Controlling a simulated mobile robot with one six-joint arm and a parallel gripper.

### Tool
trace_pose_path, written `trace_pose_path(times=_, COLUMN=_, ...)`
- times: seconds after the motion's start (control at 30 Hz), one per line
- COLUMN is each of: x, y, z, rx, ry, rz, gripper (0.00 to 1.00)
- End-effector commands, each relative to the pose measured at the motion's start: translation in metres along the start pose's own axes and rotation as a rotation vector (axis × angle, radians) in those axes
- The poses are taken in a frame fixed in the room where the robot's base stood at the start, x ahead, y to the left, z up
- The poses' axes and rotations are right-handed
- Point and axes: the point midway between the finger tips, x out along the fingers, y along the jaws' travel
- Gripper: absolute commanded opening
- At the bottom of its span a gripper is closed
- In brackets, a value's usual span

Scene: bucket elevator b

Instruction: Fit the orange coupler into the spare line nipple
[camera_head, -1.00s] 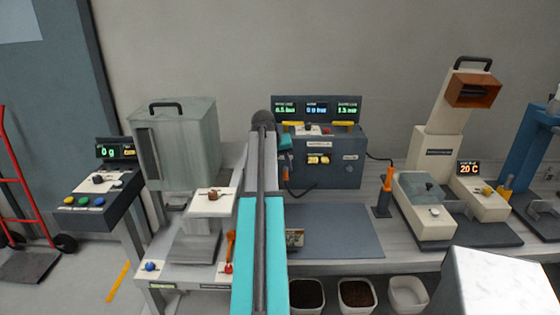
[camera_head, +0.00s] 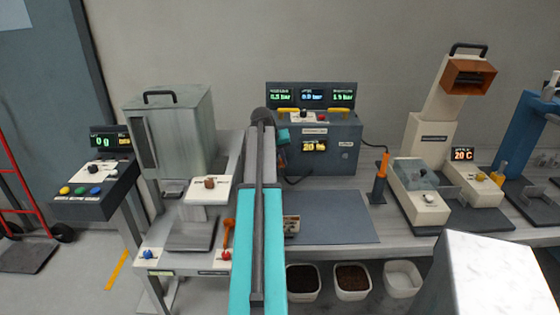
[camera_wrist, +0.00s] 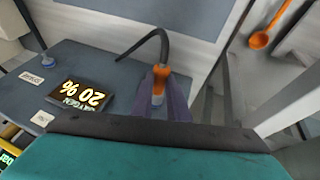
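The orange coupler (camera_wrist: 158,84) sits between the two dark fingers of my gripper (camera_wrist: 163,78) in the wrist view, and the fingers look shut on it. A black hose (camera_wrist: 150,40) curves away from its end. The coupler is beside the dark grey cabinet (camera_wrist: 100,60), apart from a small blue-grey fitting (camera_wrist: 47,60) on that cabinet, which looks like the spare line nipple; its label is too small to read. In the head view my arm hides the coupler, and the cabinet (camera_head: 350,135) stands right of the arm.
The cabinet shows a 20 % display (camera_head: 314,146) and a row of pressure readouts. An orange spoon (camera_wrist: 260,40) shows in the wrist view. An orange-handled tool (camera_head: 382,167) stands right of the cabinet.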

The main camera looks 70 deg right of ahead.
Motion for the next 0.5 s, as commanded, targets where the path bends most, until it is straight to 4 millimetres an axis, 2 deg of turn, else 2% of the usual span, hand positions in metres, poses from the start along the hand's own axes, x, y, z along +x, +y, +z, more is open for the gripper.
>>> trace_pose_path(times=0.5, x=-0.0011, y=0.0014, z=0.0025, rx=0.001, ry=-0.001, rz=0.002, gripper=0.0)
